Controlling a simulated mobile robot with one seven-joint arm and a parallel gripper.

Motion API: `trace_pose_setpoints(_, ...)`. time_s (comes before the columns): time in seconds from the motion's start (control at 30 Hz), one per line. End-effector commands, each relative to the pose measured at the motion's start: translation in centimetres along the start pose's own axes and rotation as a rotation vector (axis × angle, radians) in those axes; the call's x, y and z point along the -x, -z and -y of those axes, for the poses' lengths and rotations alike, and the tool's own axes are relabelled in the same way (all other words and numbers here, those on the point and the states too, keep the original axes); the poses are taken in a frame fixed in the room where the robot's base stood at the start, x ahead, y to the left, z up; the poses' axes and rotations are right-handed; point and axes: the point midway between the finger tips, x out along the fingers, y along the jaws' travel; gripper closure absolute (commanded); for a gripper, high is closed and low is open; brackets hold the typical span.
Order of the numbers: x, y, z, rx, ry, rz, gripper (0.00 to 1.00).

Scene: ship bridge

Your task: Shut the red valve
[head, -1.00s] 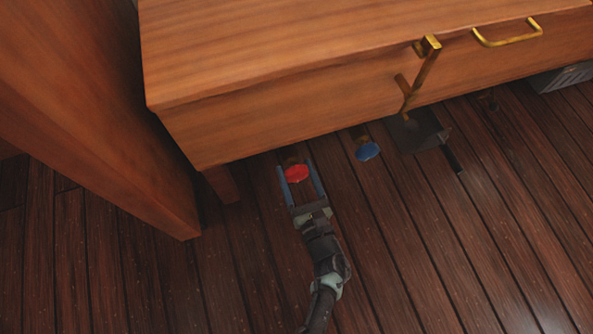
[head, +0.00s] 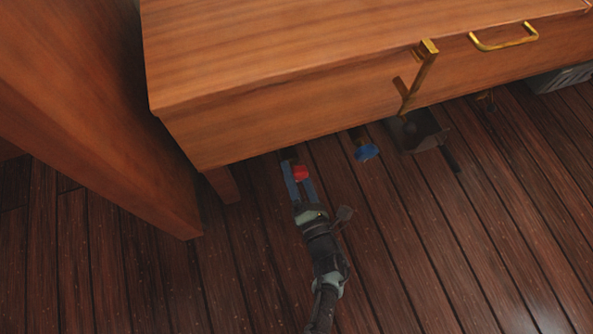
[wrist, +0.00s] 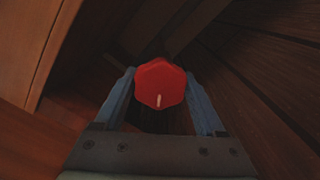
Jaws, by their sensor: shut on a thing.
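The red valve (head: 300,173) is a small red knob low under the front edge of the wooden cabinet. In the wrist view the red valve (wrist: 160,83) is a rounded, many-sided knob with a short pale mark near its lower edge. My gripper (head: 299,176) reaches it from below in the head view. Its two blue-grey fingers stand on either side of the knob, and my gripper (wrist: 161,88) is shut on it. The pipe behind the knob is mostly hidden.
A blue valve (head: 367,152) sits to the right of the red one. A dark dustpan-like object (head: 418,133) lies farther right. The wooden cabinet (head: 290,130) overhangs the valves, with a leg (head: 222,184) at left. The plank floor (head: 430,250) in front is clear.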

Motion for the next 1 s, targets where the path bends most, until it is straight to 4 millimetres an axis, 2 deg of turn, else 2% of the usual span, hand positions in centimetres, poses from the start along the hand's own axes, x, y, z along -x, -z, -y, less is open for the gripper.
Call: trace_pose_setpoints(1.0, 0.25, 0.23, -0.04, -0.971, 0.001, -0.001, 0.83)
